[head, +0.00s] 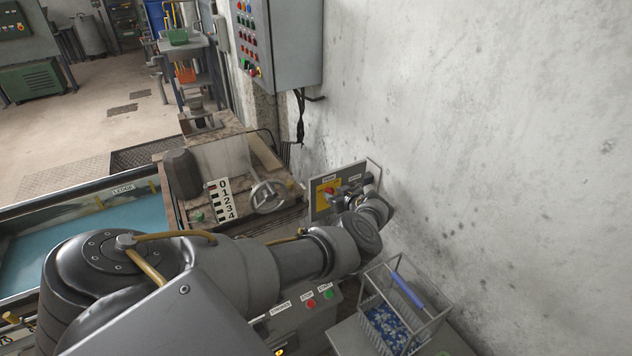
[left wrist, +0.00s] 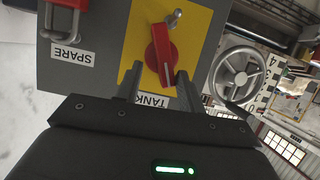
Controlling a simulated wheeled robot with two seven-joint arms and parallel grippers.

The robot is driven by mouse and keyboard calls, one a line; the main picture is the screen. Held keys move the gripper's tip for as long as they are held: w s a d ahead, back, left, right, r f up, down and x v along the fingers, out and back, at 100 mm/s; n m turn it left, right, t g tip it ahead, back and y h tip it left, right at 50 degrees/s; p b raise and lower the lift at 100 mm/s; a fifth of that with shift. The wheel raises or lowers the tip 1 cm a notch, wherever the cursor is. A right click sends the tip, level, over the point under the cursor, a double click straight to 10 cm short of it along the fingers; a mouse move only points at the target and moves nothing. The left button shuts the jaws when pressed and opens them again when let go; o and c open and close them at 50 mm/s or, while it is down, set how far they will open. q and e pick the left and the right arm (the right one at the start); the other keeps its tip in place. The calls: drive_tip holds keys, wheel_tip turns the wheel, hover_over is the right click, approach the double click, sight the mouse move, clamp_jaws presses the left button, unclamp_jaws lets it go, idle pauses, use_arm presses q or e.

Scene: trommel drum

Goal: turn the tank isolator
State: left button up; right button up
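The tank isolator is a red rotary knob (left wrist: 161,52) on a yellow plate (left wrist: 200,22), with a TANK label below it in the left wrist view. Its lower end points down toward my gripper. In the head view the yellow plate (head: 321,199) shows on a grey panel (head: 320,212) by the wall. My left gripper (left wrist: 159,73) is open, its two fingers apart on either side of the knob's lower end. Whether they touch it I cannot tell. In the head view the left gripper (head: 348,192) is in front of the panel. My right gripper is not in view.
A SPARE label (left wrist: 72,54) and a red-and-metal shackle (left wrist: 66,18) sit beside the isolator on the panel. A handwheel (head: 267,197) stands left of it. A wire basket (head: 395,320) is below, near the wall. A control cabinet (head: 290,45) hangs above.

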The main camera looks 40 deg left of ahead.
use_arm(q)
drive_tip(key=r+p+v, duration=0.1)
drive_tip(key=p+v, duration=0.7)
drive_tip(key=v, duration=0.3)
drive_tip(key=s+a+f+m+t+h+b, duration=0.1)
drive_tip(key=s+a+f+m+t, duration=0.1)
drive_tip(key=s+a+f, duration=0.3)
drive_tip(key=s+a+f+m+t+h+b, duration=0.1)
drive_tip(key=s+a+f+m+t, duration=0.15)
drive_tip(key=a, duration=0.45)
drive_tip(key=s+d+f+m+g+h+b, duration=0.1)
drive_tip(key=s+d+f+m+h+b, duration=0.2)
drive_tip(key=s+d+f+m+h, duration=0.5)
drive_tip(key=s+d+f, duration=0.6)
drive_tip(key=d+f, duration=0.2)
drive_tip(key=f, duration=0.2)
drive_tip(key=shift+d+m, duration=0.35)
drive_tip(key=shift+r+g, duration=0.1)
drive_tip(key=shift+g, duration=0.15)
